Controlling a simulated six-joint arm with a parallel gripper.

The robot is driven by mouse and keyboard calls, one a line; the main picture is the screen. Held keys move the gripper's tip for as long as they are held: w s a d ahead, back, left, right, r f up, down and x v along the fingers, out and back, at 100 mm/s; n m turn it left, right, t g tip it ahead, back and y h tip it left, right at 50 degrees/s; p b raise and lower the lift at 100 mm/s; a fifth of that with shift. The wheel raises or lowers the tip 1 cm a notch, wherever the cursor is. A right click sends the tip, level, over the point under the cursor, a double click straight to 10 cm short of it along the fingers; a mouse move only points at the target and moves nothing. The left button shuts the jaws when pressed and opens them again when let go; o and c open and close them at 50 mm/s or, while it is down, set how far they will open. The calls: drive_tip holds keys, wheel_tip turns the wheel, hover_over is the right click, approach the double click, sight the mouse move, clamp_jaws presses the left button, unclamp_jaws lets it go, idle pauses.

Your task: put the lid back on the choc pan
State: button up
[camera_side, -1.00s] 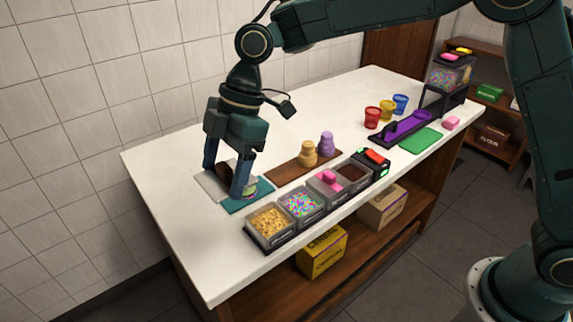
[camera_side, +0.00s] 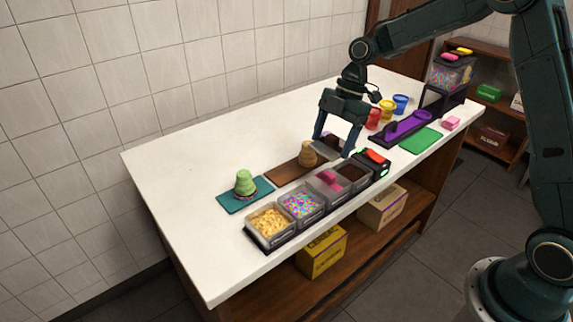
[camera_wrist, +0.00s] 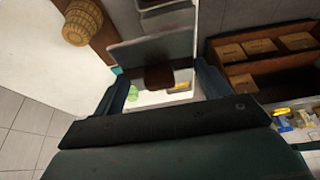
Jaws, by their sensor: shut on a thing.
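The choc pan (camera_side: 352,173) is the open, dark-filled pan at the right end of the pan row. My gripper (camera_side: 333,147) is up and behind that pan in the side view, pointing down. In the wrist view it is shut on the lid, a grey see-through plate (camera_wrist: 150,50) with a dark brown handle (camera_wrist: 158,77) between my fingers. The lid is held above the counter, apart from the pan. In the side view my fingers mostly hide the lid.
A pink-handled lid (camera_side: 329,176) covers the neighbouring pan. Sprinkles (camera_side: 301,204) and yellow topping (camera_side: 269,222) sit in open pans. A tan cone (camera_side: 307,153) stands close left of my gripper; a green cone (camera_side: 244,182) stands on a teal mat (camera_side: 229,203). The counter's left is clear.

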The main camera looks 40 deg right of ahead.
drive_tip(key=s+d+f, duration=0.1)
drive_tip(key=s+d, duration=0.1)
drive_tip(key=d, duration=0.4)
drive_tip(key=shift+s+d+f, duration=0.15)
drive_tip(key=shift+d+f, duration=0.05)
drive_tip(key=shift+f, duration=0.05)
drive_tip(key=shift+f, duration=0.15)
drive_tip(key=shift+f, duration=2.7)
drive_tip(key=shift+f, duration=0.55)
idle(0.6)
drive_tip(key=o, duration=1)
drive_tip(key=shift+o, duration=0.2)
drive_tip(key=shift+r, duration=0.15)
wheel_tip(320, 180, up, 7)
idle(0.7)
